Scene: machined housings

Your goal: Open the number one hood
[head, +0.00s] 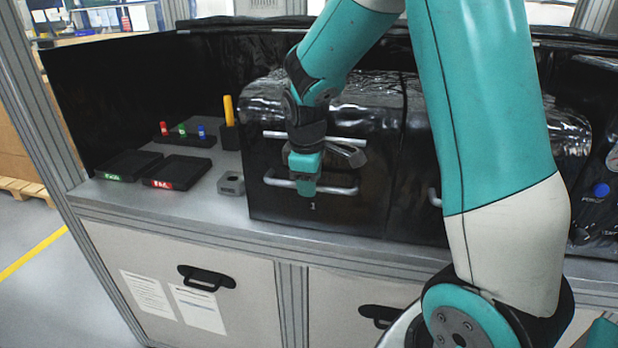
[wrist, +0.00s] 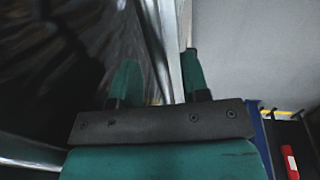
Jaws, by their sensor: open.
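The number one hood (head: 355,215) is a black, glossy-topped box on the bench, marked "1" on its front and closed down. Its silver handle (head: 340,190) runs across the front. My gripper (head: 306,188) is in front of the hood at the handle, pointing down and hiding the handle's middle. In the wrist view my gripper (wrist: 158,78) has its two green fingers apart, with a pale bar (wrist: 166,45) showing between them. I cannot tell whether the fingers touch it.
Another black hood (head: 428,215) stands close on the right. On the left are a small grey block (head: 231,183), a red-labelled black tray (head: 178,171), a green-labelled tray (head: 128,165) and a rack (head: 184,138) with coloured pegs. A second silver bar (head: 345,140) crosses above the handle.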

